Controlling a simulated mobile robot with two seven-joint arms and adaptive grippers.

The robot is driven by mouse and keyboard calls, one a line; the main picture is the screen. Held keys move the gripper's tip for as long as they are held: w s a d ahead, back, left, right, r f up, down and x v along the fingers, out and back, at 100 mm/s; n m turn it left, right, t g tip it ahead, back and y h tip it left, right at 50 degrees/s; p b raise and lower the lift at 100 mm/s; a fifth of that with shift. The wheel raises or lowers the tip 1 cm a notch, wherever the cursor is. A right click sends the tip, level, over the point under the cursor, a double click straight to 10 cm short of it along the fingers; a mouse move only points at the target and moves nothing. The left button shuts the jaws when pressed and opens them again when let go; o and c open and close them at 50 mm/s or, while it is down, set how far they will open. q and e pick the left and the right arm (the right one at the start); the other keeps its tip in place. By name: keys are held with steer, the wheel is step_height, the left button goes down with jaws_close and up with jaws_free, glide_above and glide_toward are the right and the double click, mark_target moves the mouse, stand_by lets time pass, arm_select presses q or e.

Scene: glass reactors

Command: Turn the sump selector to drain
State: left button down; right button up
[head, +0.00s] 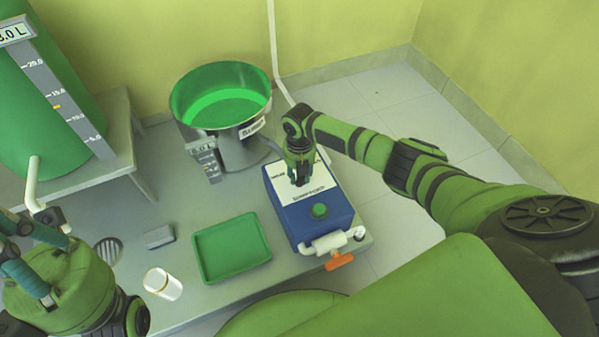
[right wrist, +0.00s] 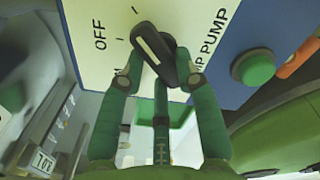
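The sump pump box (head: 301,221) is blue with a white labelled top and stands on the grey bench. Its selector is a black knob (right wrist: 152,45) with a white line, under my right gripper in the right wrist view. The line points up-left, between OFF and another tick mark. My right gripper (head: 298,181) is over the box top. In the right wrist view its fingers (right wrist: 160,70) lie on both sides of the knob's lower end and look closed on it. The other position labels are mostly hidden. My left gripper (head: 30,245) is at the left edge, partly cut off.
A steel pot (head: 239,134) stands behind.

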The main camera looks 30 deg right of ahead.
steer(key=o, duration=0.4)
steer(key=shift+r, duration=0.35)
step_height(320, 180, up, 11)
steer(key=shift+r, duration=0.15)
stand_by(0.4)
